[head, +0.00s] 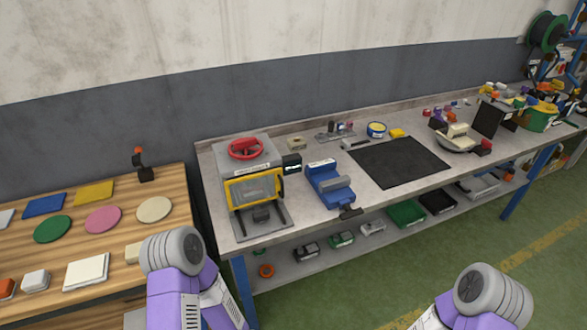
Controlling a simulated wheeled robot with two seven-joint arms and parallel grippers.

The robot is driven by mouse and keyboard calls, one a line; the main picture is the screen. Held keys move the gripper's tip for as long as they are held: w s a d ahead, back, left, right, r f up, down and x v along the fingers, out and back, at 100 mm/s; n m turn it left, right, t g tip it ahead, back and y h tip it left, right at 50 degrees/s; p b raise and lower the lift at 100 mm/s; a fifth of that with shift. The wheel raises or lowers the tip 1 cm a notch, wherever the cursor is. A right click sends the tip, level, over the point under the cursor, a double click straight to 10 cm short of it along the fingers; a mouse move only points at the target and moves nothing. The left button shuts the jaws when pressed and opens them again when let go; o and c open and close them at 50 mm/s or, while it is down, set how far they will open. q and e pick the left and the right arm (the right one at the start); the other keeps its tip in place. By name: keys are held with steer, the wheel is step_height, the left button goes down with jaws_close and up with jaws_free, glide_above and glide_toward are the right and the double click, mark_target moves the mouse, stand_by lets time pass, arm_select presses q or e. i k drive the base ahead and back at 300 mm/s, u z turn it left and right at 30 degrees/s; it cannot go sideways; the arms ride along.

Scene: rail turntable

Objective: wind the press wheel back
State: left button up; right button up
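The press (226,172) is a grey machine at the left end of the grey workbench. A red press wheel (246,149) lies on top of it. A yellow-framed guard (232,193) covers the front of the press, with a dark block below it on the base plate. Nothing touches the wheel. My two arms show at the bottom of the head view only as purple and grey links, and neither gripper can be seen.
A blue vise-like device (330,185) and a black mat (398,161) lie right of the press. A small black box (291,164) sits close beside it. A wooden table (75,250) with coloured discs and plates stands left.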

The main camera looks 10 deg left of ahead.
mark_target(243, 144)
steer(key=z, duration=1)
steer(key=i, duration=0.9)
steer(key=u, duration=1.8)
